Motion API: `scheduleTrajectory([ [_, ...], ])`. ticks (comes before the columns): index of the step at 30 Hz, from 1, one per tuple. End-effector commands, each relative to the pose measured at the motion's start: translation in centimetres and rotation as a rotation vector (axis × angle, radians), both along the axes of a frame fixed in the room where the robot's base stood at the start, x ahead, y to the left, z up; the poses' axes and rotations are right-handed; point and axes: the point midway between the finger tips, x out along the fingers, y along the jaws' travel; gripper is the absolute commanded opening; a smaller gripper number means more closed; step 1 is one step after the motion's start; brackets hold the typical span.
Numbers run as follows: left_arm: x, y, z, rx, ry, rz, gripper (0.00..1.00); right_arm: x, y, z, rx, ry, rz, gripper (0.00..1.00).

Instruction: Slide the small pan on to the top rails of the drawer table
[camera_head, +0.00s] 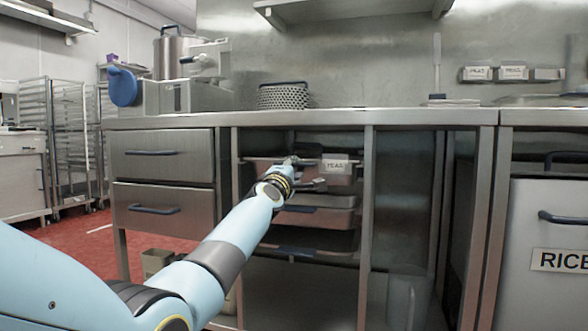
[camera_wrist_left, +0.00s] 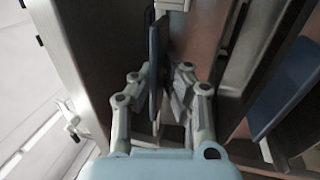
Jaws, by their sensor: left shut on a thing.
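The small pan (camera_head: 342,181) is a reddish-brown metal pan at the top of the open middle bay of the drawer table (camera_head: 300,117). A small white label is on its front. Its left part is partly hidden by my left gripper (camera_head: 291,162), which reaches into the bay from the left. In the left wrist view, the fingers of my left gripper (camera_wrist_left: 157,80) are shut on the pan's dark blue handle (camera_wrist_left: 154,55). I cannot tell how far the pan sits on the top rails. My right gripper is not in view.
Below are more pans (camera_head: 315,217) with blue handles on lower rails. Drawers (camera_head: 163,154) with blue handles flank the bay on the left. A post (camera_head: 367,225) bounds it on the right. A perforated basket (camera_head: 284,96) and a slicer stand on the worktop.

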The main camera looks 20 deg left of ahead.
Motion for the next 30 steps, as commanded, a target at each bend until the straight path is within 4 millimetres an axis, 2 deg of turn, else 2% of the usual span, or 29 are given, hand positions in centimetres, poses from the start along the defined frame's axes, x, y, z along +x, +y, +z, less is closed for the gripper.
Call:
scheduleTrajectory([
  [1, 0.06, 0.06, 0.58, -0.001, -0.012, 0.003, 0.00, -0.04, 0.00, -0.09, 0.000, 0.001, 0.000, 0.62],
  [19, 0.24, 0.03, 0.48, -0.001, -0.011, 0.002, 0.00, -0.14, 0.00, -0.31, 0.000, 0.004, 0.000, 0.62],
  [20, 0.24, 0.03, 0.47, -0.001, -0.011, 0.002, 0.10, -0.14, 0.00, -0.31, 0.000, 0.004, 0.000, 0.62],
  [21, 0.24, 0.03, 0.47, -0.001, -0.011, 0.002, 0.15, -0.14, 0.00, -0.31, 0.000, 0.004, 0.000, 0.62],
  [26, 0.25, 0.01, 0.29, -0.001, -0.008, 0.002, 0.36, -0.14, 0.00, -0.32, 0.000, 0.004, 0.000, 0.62],
  [30, 0.24, 0.00, 0.10, 0.000, -0.005, 0.001, 0.36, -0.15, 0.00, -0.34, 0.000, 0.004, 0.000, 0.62],
])
